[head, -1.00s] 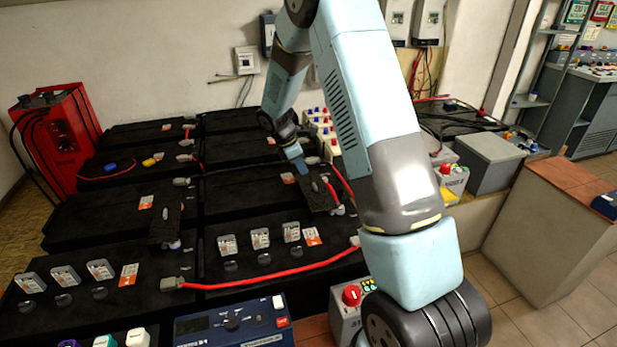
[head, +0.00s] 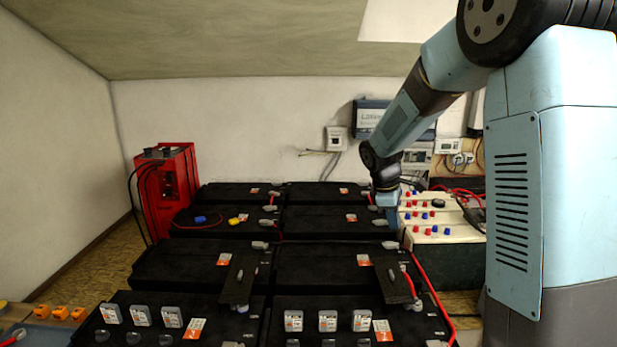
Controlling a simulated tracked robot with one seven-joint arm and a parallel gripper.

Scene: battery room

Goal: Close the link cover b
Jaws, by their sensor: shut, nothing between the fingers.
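Two narrow black cover plates lie across the battery rows in the head view, one on the left (head: 241,277) and one on the right (head: 393,279). No letter is readable on either, so I cannot tell which is link cover b. Both look nearly flat; I cannot tell how far either is hinged open. Grey terminal ends show beside them. My gripper (head: 392,223) points down with its blue fingers shut and empty. It appears beyond the far end of the right plate, with a gap between them in the picture.
Black batteries (head: 190,263) fill the bench in rows. A red cable (head: 428,290) runs right of the right plate. A pale box with red and blue knobs (head: 437,217) stands right of my gripper. A red charger (head: 165,190) stands at the left.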

